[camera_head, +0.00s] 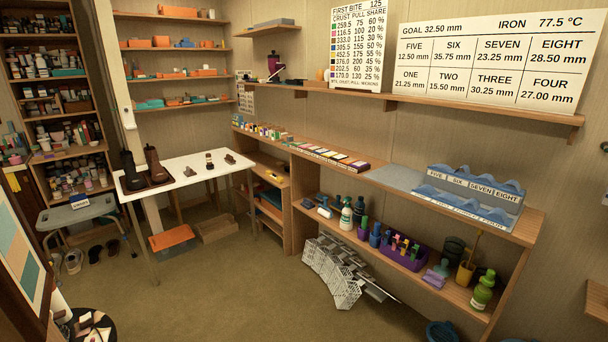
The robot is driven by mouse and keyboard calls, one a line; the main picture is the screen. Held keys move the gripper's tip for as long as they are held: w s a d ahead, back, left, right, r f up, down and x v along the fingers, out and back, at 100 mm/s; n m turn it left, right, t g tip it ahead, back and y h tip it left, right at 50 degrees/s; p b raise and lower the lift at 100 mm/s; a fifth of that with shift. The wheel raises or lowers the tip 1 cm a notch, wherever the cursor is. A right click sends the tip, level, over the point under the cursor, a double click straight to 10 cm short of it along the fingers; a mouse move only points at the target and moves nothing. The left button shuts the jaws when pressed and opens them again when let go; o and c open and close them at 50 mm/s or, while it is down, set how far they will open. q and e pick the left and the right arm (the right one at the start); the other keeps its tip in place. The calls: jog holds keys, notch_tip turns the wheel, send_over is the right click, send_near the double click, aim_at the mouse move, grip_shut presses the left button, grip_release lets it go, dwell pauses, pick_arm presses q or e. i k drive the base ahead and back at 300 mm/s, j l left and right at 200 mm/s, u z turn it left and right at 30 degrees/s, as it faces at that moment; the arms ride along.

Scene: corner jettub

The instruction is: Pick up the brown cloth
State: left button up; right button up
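I cannot make out a brown cloth for certain. A dark brown flat piece (146,186) lies at the left end of the white table (185,160), under two dark upright boot-like things (155,165); I cannot tell if it is cloth or a tray. A round dark holder (72,330) at the bottom left corner bears several small cream, brown and reddish pieces (88,322), too small to tell what they are. Neither of my grippers is in view.
A long wooden shelf unit (540,228) with bottles runs along the right wall. A white wire rack (332,284) leans on the floor before it. An orange bin (172,238) sits under the table. The carpet (215,295) in the middle is clear.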

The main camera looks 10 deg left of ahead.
aim_at(189, 172)
jog(key=i+u, duration=0.2)
jog(key=i, duration=0.4)
jog(key=i+u, duration=0.25)
jog(key=i, duration=0.35)
jog(key=i+l+u, duration=0.2)
jog(key=i, duration=0.4)
